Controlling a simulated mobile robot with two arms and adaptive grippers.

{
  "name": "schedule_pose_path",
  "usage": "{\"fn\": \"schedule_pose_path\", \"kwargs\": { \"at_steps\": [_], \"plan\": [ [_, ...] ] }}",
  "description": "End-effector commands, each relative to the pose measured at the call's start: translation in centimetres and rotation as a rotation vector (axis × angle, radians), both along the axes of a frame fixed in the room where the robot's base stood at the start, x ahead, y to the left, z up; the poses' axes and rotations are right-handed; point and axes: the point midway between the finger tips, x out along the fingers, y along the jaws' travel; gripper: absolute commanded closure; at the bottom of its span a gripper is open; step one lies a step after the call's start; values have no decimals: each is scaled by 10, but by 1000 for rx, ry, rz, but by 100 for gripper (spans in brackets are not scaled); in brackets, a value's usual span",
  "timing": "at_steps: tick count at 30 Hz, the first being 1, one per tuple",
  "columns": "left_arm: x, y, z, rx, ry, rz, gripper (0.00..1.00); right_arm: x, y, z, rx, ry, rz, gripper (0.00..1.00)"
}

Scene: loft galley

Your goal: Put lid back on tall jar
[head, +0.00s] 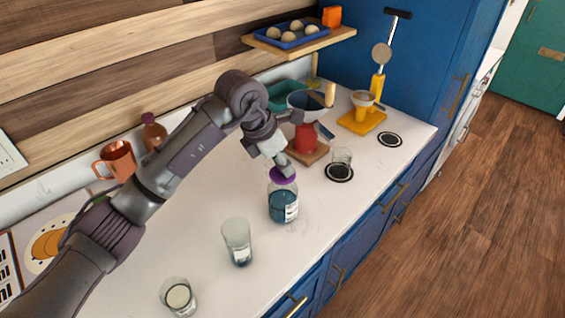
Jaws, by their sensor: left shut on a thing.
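My left gripper (283,166) reaches down over the counter and is shut on a purple lid (284,177). The lid is at the mouth of a clear glass jar (283,206) that has dark blue contents and a white label. The jar stands upright on the counter. The gripper and lid cover its rim, so I cannot tell whether the lid is seated or just above it. My right gripper is not in view.
An open glass jar (237,242) and a smaller glass (178,296) stand nearer on the white counter. A red container (306,138) on a wooden board and a glass (342,158) on a dark coaster are behind. A copper mug (118,160) is by the wall.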

Motion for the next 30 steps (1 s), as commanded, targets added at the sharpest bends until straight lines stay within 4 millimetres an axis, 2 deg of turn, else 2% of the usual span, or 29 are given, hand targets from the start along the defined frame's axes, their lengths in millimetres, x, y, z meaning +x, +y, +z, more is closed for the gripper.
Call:
{"fn": "schedule_pose_path", "kwargs": {
  "at_steps": [29, 30],
  "plan": [
    [0, 0, -1, 0, 0, 0, 100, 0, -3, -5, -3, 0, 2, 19],
    [0, 0, -1, 0, 0, 0, 75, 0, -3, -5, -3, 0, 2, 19]
  ]
}}
